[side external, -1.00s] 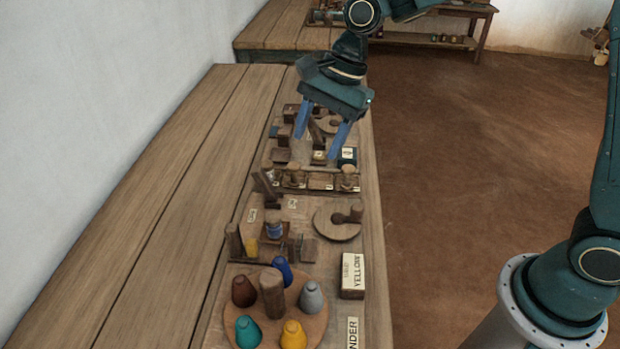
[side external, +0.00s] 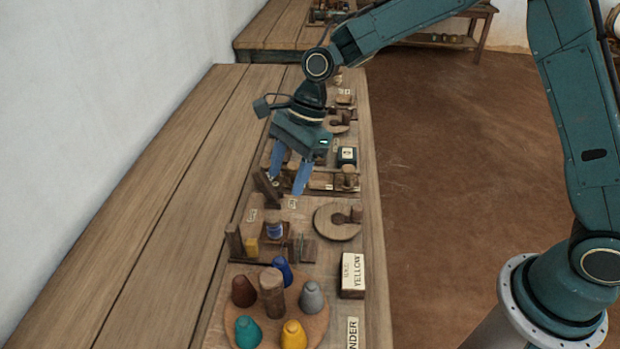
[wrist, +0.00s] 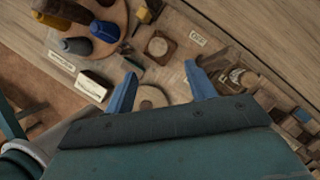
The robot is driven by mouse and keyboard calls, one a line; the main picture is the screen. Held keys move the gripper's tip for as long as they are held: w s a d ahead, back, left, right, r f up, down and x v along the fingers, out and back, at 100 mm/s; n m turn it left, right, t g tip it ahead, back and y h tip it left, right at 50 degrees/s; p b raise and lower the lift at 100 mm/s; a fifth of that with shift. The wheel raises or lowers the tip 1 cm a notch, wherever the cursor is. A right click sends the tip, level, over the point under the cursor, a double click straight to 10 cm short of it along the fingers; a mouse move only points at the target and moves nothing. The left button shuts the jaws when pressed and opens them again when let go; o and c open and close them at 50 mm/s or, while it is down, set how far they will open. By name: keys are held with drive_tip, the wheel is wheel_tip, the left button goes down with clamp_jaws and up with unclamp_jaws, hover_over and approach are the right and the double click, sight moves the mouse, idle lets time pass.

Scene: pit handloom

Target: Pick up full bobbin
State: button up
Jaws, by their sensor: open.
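My gripper (side external: 286,186) is open and points down above the row of small wooden fixtures on the bench. Its two blue fingers also show in the wrist view (wrist: 158,75), apart, with nothing held between them. Another small spool-like piece (side external: 348,176) stands right of my gripper. One finger partly hides the fixtures behind it.
A round board (side external: 313,332) carries several coloured cones around a wooden post. A box marked YELLOW (side external: 352,275) and a slotted wooden disc (side external: 332,230) lie along the right side. The long wooden bench (side external: 160,200) is bare on the left, beside the wall.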

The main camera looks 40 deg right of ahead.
sight(274, 216)
drive_tip(key=shift+x, duration=2.9)
drive_tip(key=shift+f, duration=0.15)
drive_tip(key=shift+x, duration=2.45)
drive_tip(key=shift+s+a, duration=0.1)
drive_tip(key=shift+c, duration=0.2)
drive_tip(key=c, duration=1.1)
wheel_tip(274, 216, up, 20)
